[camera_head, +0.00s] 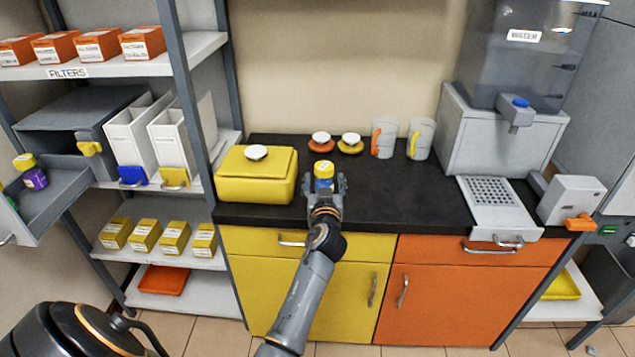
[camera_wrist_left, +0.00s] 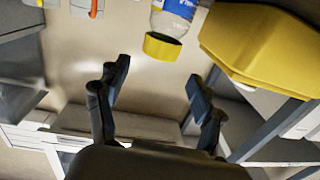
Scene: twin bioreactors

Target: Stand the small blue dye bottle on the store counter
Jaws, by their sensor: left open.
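The small blue dye bottle (camera_head: 323,171) has a yellow cap and stands upright on the black store counter (camera_head: 400,190), near its front edge, right of the yellow box. My left gripper (camera_head: 326,184) is at the near side of the bottle, with its fingers spread. In the left wrist view, which looks upside down, the bottle (camera_wrist_left: 173,20) shows a blue label and yellow cap, cut off by the top edge. The open left fingers (camera_wrist_left: 158,82) are apart from it, with nothing between them. My right gripper is not in view.
A yellow lidded box (camera_head: 256,181) is close on the left. Orange and yellow saucer-like items (camera_head: 335,146) and two grey mugs (camera_head: 402,139) stand behind. A water dispenser (camera_head: 500,130) is at right. Bare counter lies between. A purple bottle (camera_head: 36,180) sits in the left drawer.

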